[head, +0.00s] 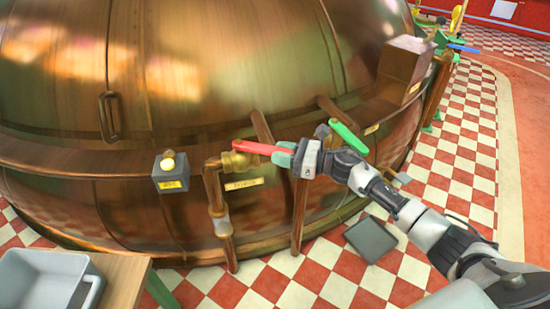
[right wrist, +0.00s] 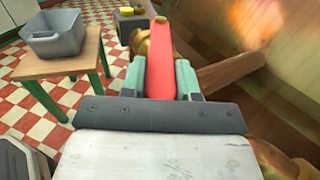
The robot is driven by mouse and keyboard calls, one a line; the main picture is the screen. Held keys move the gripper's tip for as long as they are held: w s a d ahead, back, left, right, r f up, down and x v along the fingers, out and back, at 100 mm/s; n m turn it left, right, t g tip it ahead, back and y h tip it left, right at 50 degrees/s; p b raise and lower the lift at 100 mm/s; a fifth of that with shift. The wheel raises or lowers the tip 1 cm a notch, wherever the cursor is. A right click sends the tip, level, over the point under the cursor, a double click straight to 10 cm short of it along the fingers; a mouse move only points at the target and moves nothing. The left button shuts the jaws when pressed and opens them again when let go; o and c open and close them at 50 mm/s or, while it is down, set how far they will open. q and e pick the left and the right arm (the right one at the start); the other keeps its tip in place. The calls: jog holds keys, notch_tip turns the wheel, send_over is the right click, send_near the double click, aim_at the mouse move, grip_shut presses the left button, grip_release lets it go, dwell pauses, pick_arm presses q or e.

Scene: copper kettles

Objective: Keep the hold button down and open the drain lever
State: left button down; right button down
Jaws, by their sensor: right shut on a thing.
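The drain lever is a red handle (head: 258,150) on a brass valve (head: 232,162) low on the copper kettle, with a small lettered plate below. My right gripper (head: 283,154) comes from the right and is shut on the handle's outer end. In the right wrist view the red handle (right wrist: 160,60) lies between the two green-grey fingers (right wrist: 160,80). The hold button is a yellow knob (head: 168,164) on a grey box (head: 172,183) left of the valve. The box also shows small in the right wrist view (right wrist: 130,22). Nothing of mine touches the button. My left gripper is not in view.
A second lever, green (head: 348,137), stands just above my right wrist. A copper pipe (head: 219,215) drops below the valve. A grey tub (head: 42,280) sits on a wooden table (head: 122,275) at the lower left. Checkered floor (head: 465,150) is open on the right.

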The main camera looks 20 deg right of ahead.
dwell(0.4)
jog(key=c, duration=0.8)
grip_release()
jog(key=shift+c, duration=0.2)
jog(key=v, duration=0.7)
jog(key=shift+d, duration=0.3)
jog(key=shift+s, duration=0.1)
jog(key=shift+c, duration=0.4)
